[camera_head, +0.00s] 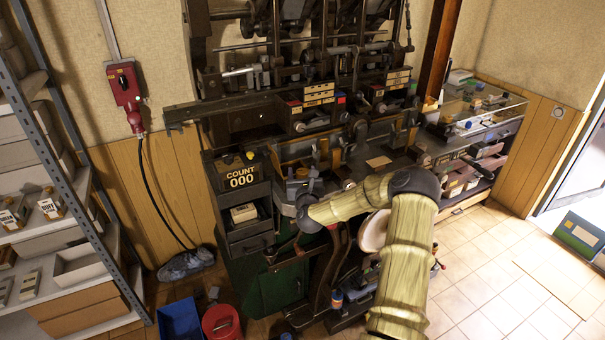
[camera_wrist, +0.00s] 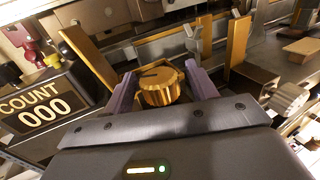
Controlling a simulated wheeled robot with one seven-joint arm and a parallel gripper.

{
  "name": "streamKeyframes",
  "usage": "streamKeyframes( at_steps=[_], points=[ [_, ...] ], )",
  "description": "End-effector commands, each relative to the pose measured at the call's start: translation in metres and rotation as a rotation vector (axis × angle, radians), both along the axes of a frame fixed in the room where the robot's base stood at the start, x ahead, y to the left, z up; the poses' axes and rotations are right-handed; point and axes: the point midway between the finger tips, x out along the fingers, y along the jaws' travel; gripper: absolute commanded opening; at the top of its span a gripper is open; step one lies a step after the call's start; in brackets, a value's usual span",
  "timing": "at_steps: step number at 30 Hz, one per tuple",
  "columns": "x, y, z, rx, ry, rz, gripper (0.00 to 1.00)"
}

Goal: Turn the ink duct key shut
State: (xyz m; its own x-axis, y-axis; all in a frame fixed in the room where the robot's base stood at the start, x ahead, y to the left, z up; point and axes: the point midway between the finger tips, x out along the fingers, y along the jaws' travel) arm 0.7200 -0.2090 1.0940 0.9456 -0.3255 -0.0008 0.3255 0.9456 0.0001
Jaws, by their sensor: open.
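A brass knob (camera_wrist: 160,90) with a dark mark on its top, which looks like the ink duct key, is in the middle of the wrist view. My gripper (camera_wrist: 160,73) is open, with one purple finger on the left of the knob and one on the right. I cannot tell whether either finger touches it. In the head view my gripper (camera_head: 298,186) is at the front of the press (camera_head: 330,140), and the knob is too small there to make out clearly.
A counter box reading COUNT 000 (camera_wrist: 42,108) stands close on the left. A tan upright bar (camera_wrist: 237,45) and a grey knurled knob (camera_wrist: 288,98) stand on the right. Below the press are a blue bin (camera_head: 180,322) and a red bucket (camera_head: 221,323).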

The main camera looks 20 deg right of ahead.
Motion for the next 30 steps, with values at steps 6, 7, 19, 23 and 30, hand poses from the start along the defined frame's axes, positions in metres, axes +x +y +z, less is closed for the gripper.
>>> streamKeyframes(
  at_steps=[6, 7, 19, 23, 30],
  points=[
    [-0.0002, 0.0, 0.0002, 0.0, 0.0, 0.0, 0.3],
    [-0.0002, 0.0, 0.0002, 0.0, 0.0, 0.0, 0.24],
    [-0.0006, -0.0012, -0.0011, -0.001, -0.001, 0.022, 0.13],
    [-0.0006, -0.0015, -0.0019, -0.001, -0.003, 0.058, 0.13],
    [-0.0011, -0.0032, -0.0036, -0.001, -0.004, 0.166, 0.13]
  ],
)
